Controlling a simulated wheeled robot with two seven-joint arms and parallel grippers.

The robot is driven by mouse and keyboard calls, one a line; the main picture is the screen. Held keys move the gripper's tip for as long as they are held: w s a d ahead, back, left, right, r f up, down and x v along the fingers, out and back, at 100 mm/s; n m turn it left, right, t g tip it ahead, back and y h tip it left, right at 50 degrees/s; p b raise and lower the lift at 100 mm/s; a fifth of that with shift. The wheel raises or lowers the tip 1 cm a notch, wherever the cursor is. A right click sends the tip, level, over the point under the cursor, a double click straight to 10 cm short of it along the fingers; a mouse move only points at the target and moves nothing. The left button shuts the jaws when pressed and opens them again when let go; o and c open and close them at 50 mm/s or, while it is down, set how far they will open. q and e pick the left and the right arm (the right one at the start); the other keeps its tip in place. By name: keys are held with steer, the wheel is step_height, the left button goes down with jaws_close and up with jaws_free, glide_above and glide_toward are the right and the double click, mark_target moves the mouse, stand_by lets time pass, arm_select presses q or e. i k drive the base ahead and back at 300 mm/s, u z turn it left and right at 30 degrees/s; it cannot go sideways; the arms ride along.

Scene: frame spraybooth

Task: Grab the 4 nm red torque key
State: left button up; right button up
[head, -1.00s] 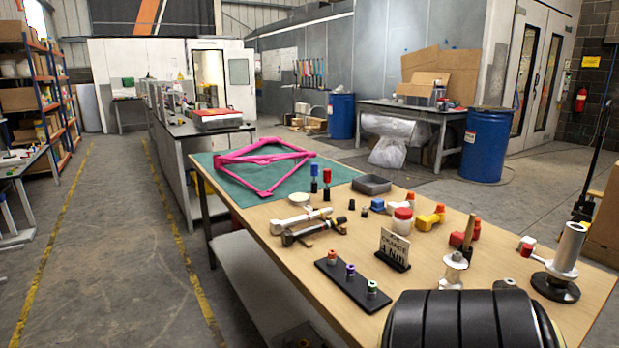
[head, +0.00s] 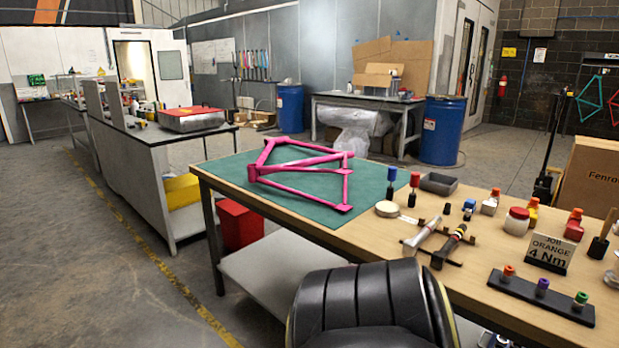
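A low black rack (head: 524,291) stands on the wooden bench at the lower right. It holds three small keys: one with an orange-red top (head: 509,271), one purple (head: 542,286) and one green (head: 580,300). Behind it a sign (head: 548,250) reads "JOB ORANGE 4 Nm". A separate upright tool with a red top (head: 415,180) and one with a blue top (head: 391,175) stand by the green mat. No torque marking is legible on any key. Neither of my grippers is in view.
A pink bike frame (head: 302,187) lies on the green mat (head: 228,181). Pale and dark tools (head: 447,246) lie across small stands. A grey tray (head: 438,183), a red-lidded jar (head: 517,221) and small orange-topped items share the bench (head: 475,285). Floor is clear at left.

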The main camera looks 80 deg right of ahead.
mark_target(415, 180)
steer(key=i, duration=0.8)
steer(key=z, duration=2.65)
